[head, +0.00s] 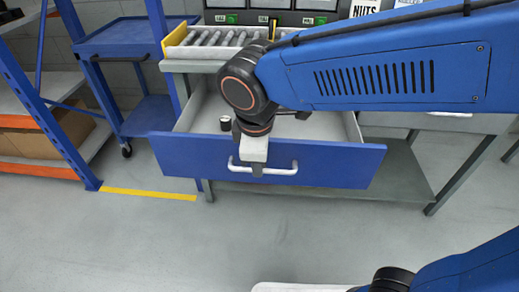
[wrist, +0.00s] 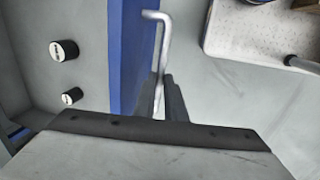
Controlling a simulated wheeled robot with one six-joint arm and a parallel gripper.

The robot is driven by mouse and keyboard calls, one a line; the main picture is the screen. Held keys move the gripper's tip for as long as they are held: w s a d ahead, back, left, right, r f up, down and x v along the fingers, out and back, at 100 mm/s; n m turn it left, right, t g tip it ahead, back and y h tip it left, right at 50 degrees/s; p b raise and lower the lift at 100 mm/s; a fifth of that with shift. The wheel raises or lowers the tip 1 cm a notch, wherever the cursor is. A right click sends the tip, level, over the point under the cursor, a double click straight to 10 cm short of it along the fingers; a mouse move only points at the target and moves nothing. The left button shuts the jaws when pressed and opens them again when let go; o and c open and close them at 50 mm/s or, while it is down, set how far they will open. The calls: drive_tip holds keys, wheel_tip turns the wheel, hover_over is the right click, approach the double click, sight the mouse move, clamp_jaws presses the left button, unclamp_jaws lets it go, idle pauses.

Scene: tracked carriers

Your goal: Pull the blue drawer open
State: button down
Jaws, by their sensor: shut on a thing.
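The blue drawer (head: 330,162) stands pulled out from under the workbench, and its grey inside shows from above. Its pale bar handle (head: 288,171) runs across the front panel. My gripper (head: 258,171) is at the middle of the handle, shut on it. In the wrist view, the dark fingers of my gripper (wrist: 163,96) close around the handle (wrist: 157,18), just beside the blue drawer front (wrist: 126,62). The part of the handle between the fingers is partly hidden.
Small dark cylinders with pale tops, one of them here (wrist: 64,50), stand in the drawer. A roller conveyor (head: 215,38) lies on the bench above. A blue cart (head: 125,40) and orange-blue shelving (head: 45,165) stand left. Grey floor in front looks clear.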

drive_tip(key=shift+s+a+r, duration=0.1)
drive_tip(key=shift+s, duration=0.65)
drive_tip(key=c, duration=2.1)
unclamp_jaws()
drive_tip(key=s+r, duration=0.1)
drive_tip(key=r, duration=0.4)
drive_tip(key=s+r, duration=0.1)
drive_tip(key=r, duration=0.5)
drive_tip(key=s+r, duration=0.1)
drive_tip(key=r, duration=0.5)
drive_tip(key=shift+s, duration=0.2)
